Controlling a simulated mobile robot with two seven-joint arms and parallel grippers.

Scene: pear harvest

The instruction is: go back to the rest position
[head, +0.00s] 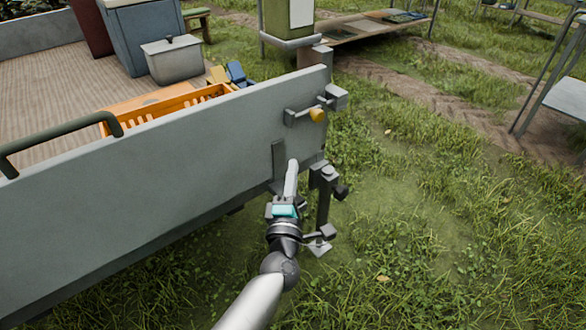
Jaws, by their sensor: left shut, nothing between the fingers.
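My left gripper (292,170) is in the middle of the head view, at the end of my arm that comes in from the bottom. Its pale fingers are together and hold nothing. It shows in front of the grey side wall (190,145) of a trailer, near the wall's right end and a metal support leg (323,200). I cannot tell whether it touches either. My right gripper is out of view. No pear can be made out.
On the trailer bed (45,80) stand an orange crate (165,100), a grey lidded box (172,62) and a blue-grey bin (142,38). A low table (350,32) stands behind. Open grass (430,230) lies to the right. A metal-legged table (565,95) stands at the right edge.

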